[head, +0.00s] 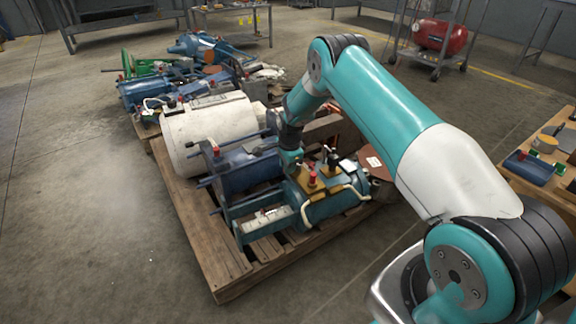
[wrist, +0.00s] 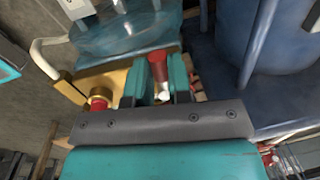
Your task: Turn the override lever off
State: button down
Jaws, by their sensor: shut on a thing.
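A blue-teal valve unit (head: 325,200) lies on the wooden pallet, with brass blocks and red and black knobs on top. My gripper (head: 291,163) reaches down to this unit from the end of my teal arm. In the wrist view, my gripper (wrist: 158,84) has its two teal fingers on either side of a red tapered lever (wrist: 157,62) with a pale end, and is shut on it. A red knob on a brass collar (wrist: 98,104) sits to the left of the fingers. In the head view the grasped part is hidden behind the gripper.
A pale cylinder (head: 215,128) and a blue motor-like unit (head: 245,168) crowd the pallet (head: 205,225) beside my gripper. A second loaded pallet stands behind. A workbench (head: 545,180) is at right. The concrete floor at left is clear.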

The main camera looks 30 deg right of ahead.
jog(key=c, duration=1.1)
grip_release()
jog(key=shift+o, duration=0.2)
notch_tip(320, 180, up, 17)
jog(key=s+p, duration=0.2)
jog(key=p, duration=0.3)
jog(key=shift+r+p, duration=0.15)
jog(key=shift+p, duration=0.2)
jog(key=shift+a, duration=0.15)
